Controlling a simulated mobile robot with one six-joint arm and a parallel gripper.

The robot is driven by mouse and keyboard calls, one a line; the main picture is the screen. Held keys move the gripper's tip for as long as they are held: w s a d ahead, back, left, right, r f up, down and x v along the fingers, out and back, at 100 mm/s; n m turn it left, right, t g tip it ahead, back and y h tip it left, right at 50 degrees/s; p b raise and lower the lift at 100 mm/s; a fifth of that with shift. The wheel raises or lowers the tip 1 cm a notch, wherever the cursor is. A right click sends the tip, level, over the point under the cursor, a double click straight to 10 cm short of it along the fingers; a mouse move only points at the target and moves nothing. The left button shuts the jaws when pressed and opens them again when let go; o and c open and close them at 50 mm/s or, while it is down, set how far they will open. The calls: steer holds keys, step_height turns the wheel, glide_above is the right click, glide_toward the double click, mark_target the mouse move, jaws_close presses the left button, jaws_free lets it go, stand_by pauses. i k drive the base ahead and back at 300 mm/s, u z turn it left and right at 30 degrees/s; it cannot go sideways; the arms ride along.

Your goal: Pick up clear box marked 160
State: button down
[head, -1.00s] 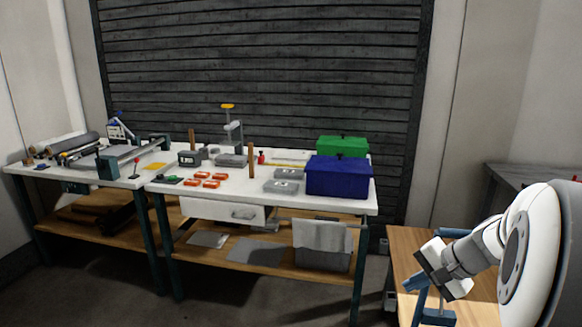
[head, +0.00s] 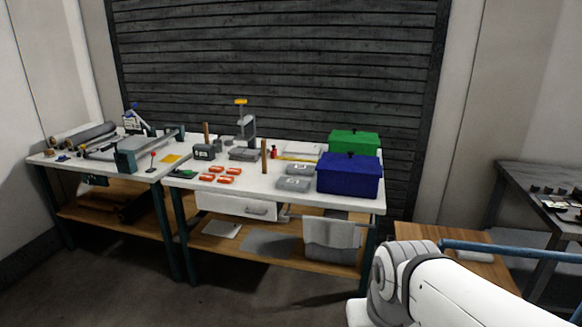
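Two small grey, clear-looking boxes lie on the white workbench, just left of the blue box. One is the rear box (head: 300,169) and the other is the front box (head: 294,184). Any marking such as 160 is too small to read, so I cannot tell which box bears it. My white arm shows at the lower right, well apart from the workbench. My gripper is not visible in this view.
The workbench (head: 334,204) also holds a blue box (head: 348,178), a green box (head: 353,142), several orange pieces (head: 219,172), an upright wooden post (head: 264,157) and a press stand (head: 245,128). A wooden table (head: 413,233) stands at right. Floor before the workbench is clear.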

mark_target(291, 169)
steer(key=u, duration=0.05)
steer(key=i, duration=2.7)
